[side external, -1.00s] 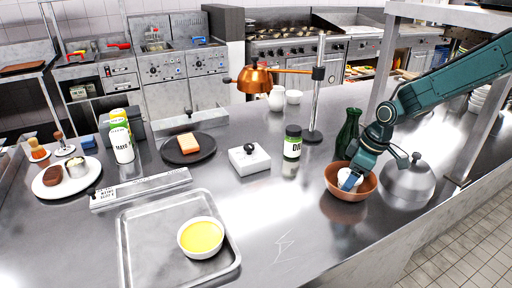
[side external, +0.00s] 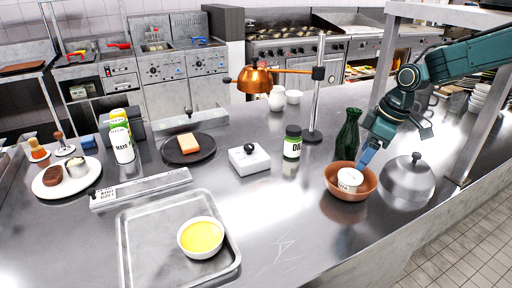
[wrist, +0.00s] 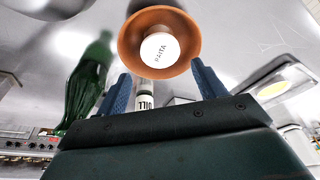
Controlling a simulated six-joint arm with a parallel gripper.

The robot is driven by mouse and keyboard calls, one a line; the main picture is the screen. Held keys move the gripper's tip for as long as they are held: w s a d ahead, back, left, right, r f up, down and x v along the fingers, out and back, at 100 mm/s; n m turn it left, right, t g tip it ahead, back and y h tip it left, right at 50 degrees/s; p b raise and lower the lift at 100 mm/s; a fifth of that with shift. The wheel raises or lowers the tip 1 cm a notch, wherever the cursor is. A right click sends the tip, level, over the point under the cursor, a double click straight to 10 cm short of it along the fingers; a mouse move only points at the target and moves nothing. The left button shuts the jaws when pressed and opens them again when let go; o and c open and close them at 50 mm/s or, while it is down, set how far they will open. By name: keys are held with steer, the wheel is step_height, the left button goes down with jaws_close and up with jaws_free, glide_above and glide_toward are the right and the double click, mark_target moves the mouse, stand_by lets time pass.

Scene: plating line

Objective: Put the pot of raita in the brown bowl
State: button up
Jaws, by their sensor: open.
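The white pot of raita (side external: 350,179) sits inside the brown bowl (side external: 338,190) at the right of the counter. In the wrist view the pot's white lid (wrist: 160,50) with its raita label faces me, and the bowl's rim (wrist: 126,42) runs around it. My gripper (side external: 364,160) is above the bowl's far right side.
A green bottle (side external: 347,136) stands just behind the bowl, and a steel dome cover (side external: 408,180) is close on its right. A dark-lidded jar (side external: 292,143) stands to the left. The counter in front of the bowl is clear.

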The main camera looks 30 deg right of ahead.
steer(key=shift+v, duration=1.75)
steer(key=s+r+m+t+h, duration=0.1)
steer(key=s+r+m, duration=0.2)
steer(key=s, duration=1)
steer(key=s+a+r+m+t, duration=0.1)
steer(key=s+r+m+t, duration=0.1)
steer(key=s, duration=1.1)
steer(key=shift+a+r+m+h, duration=0.2)
steer(key=shift+r+m+h, duration=0.2)
steer(key=shift+r+m, duration=0.6)
